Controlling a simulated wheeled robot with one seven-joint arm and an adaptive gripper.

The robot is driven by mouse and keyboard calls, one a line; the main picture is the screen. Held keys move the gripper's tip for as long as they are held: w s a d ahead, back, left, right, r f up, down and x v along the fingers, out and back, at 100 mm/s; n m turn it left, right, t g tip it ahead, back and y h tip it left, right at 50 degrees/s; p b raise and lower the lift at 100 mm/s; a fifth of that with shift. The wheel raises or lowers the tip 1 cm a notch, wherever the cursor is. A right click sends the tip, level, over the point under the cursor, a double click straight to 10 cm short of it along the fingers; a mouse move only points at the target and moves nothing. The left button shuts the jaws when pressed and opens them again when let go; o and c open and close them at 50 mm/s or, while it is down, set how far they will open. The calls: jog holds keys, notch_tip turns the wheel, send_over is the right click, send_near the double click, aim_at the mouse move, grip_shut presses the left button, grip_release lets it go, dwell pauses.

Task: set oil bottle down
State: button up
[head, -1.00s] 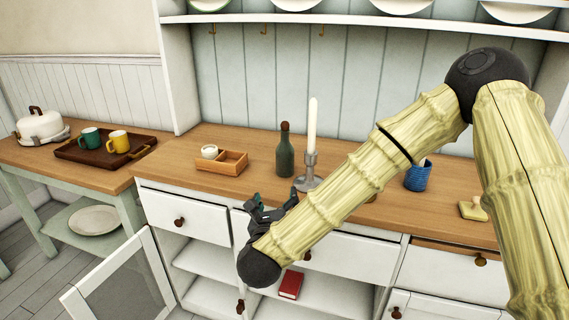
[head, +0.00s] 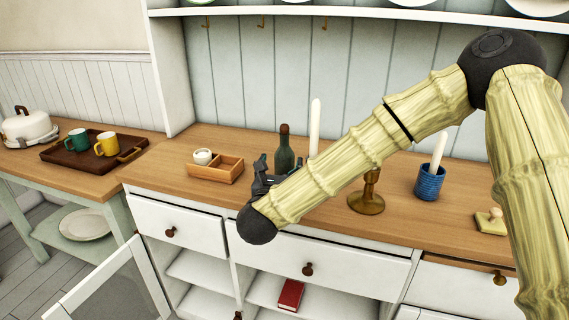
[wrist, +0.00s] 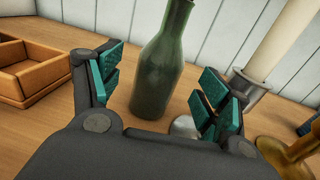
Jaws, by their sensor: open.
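The oil bottle (head: 285,150) is dark green with a brown stopper and stands upright on the wooden counter. In the wrist view the bottle (wrist: 160,75) stands just ahead, roughly between the fingers, with a gap on both sides and its top cut off. My gripper (head: 266,175) is open and empty in front of the bottle, low over the counter; its teal finger pads also show in the wrist view (wrist: 161,92). In the head view the gripper and arm hide the bottle's lower part.
A white candle (head: 315,128) in a grey holder (wrist: 248,90) is close on the right. A brass holder (head: 367,197) and blue cup (head: 430,182) stand farther right. A cabinet door hangs open below.

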aim_at(282, 161)
jog(key=shift+w+d+r+p, duration=0.1)
jog(key=shift+w+d+p, duration=0.15)
jog(key=shift+w, duration=0.95)
jog(key=shift+w+d+r+p, duration=0.1)
jog(key=shift+w+d, duration=0.2)
jog(key=shift+w, duration=0.9)
jog(key=c, duration=1.5)
jog(key=shift+r, duration=0.1)
